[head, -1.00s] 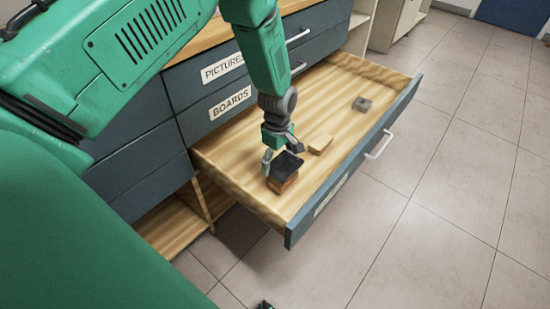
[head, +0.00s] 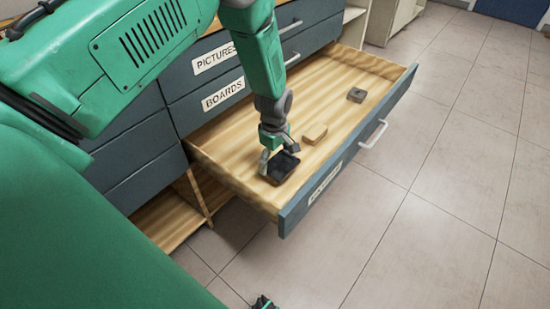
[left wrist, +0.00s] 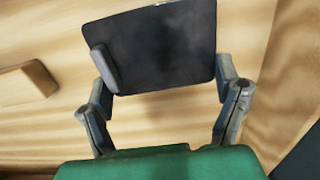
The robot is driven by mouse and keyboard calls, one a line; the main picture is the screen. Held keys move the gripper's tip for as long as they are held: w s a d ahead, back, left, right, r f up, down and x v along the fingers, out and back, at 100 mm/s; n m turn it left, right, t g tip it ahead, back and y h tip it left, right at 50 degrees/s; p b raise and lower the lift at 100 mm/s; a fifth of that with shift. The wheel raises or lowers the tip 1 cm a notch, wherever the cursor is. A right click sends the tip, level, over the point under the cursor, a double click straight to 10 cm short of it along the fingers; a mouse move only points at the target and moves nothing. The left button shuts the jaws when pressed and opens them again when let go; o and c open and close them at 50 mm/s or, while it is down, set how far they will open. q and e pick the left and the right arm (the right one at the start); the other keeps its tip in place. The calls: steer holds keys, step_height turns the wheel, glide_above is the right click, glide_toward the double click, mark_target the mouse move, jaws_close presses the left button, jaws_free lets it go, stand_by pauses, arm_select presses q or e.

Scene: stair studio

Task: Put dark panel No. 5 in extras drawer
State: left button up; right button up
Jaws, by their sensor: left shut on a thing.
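The dark panel (head: 281,168) is a thin black plate, held in my left gripper (head: 279,157) low over the near left part of the open drawer (head: 345,85). In the left wrist view the panel (left wrist: 160,50) sits between the two fingers of the left gripper (left wrist: 160,80), with wooden drawer floor behind it. I cannot tell whether the panel touches the floor. No number is readable on it. The drawer's front label (head: 325,184) is too slanted to read. A small dark green part at the bottom edge may be my right gripper (head: 264,303); its fingers cannot be made out.
A light wooden block (head: 314,133) lies in the drawer close to the gripper. A grey piece (head: 357,95) lies farther back. Closed drawers labelled PICTURES (head: 214,59) and BOARDS (head: 223,93) are above. The tiled floor (head: 430,210) at right is clear.

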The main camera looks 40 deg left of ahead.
arm_select(q)
steer(key=shift+a+f, duration=0.25)
steer(key=shift+a, duration=0.75)
steer(key=shift+d+r, duration=0.2)
steer(key=shift+d, duration=0.1)
steer(key=shift+a+f, duration=0.2)
steer(key=shift+a, duration=0.2)
steer(key=o, duration=1.1)
steer(key=shift+c, duration=0.2)
steer(key=shift+d, duration=0.15)
arm_select(e)
steer(key=shift+a+r, duration=0.4)
steer(key=shift+a, duration=0.05)
arm_select(q)
steer(key=shift+d+r, duration=0.1)
steer(key=shift+d, duration=0.05)
arm_select(e)
steer(key=shift+d+f, duration=0.1)
steer(key=shift+d, duration=0.05)
